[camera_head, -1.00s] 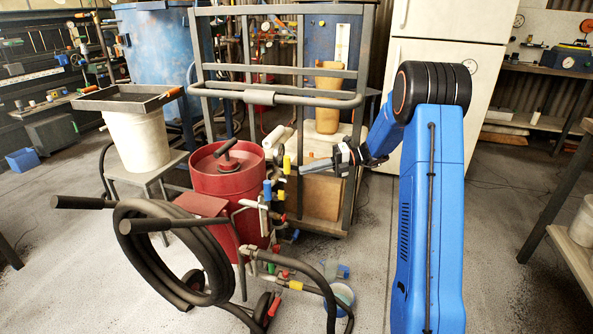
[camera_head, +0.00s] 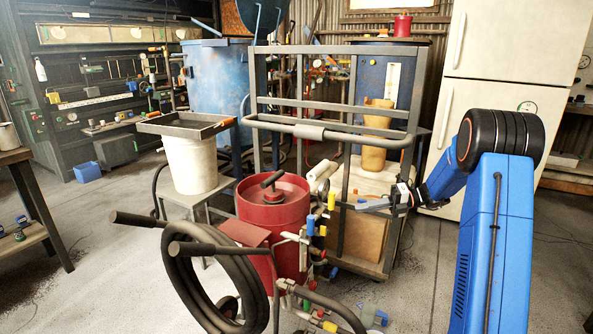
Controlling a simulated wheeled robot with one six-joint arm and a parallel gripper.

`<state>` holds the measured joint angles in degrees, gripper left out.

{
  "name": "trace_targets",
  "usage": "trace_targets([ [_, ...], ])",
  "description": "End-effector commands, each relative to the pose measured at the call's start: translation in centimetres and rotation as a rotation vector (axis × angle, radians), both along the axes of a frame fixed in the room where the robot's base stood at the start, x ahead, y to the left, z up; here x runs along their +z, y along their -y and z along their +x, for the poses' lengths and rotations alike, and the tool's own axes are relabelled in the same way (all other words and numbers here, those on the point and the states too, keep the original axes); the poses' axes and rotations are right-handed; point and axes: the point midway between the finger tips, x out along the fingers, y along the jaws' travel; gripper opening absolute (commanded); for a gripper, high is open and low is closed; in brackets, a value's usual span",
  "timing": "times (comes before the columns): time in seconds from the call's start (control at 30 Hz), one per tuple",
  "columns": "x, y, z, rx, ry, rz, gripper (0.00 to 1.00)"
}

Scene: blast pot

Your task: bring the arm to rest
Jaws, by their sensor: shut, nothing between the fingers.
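My blue arm (camera_head: 493,240) rises at the right of the view, bends at a black joint and reaches back and left. My gripper (camera_head: 372,205) is at its end, pointing left. It is shut and empty. It appears in front of the grey cart frame, to the right of the red blast pot (camera_head: 273,217) and its coloured valves. I cannot tell the exact gap between the gripper and the cart.
A black hose coil (camera_head: 203,283) and handles stand in front of the pot. A white bucket (camera_head: 191,165) under a grey tray (camera_head: 187,126) stands on a stool to the left. A grey cart (camera_head: 349,97) and white fridge (camera_head: 494,131) stand behind. Floor is open at left.

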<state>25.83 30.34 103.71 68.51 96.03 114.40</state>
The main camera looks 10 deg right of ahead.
Motion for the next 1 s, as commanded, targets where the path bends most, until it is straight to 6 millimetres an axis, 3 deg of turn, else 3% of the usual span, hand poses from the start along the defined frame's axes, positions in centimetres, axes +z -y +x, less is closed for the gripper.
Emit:
trace_targets([
  [0.17, 1.8, -2.5, -2.7, 0.070, 0.120, -0.096, 0.00],
  [0.5, 4.8, -7.7, -11.2, 0.323, 0.494, -0.361, 0.00],
  [0.7, 5.8, -9.7, -16.5, 0.502, 0.721, -0.497, 0.00],
  [1.0, 6.6, -11.2, -24.1, 0.805, 1.060, -0.673, 0.00],
])
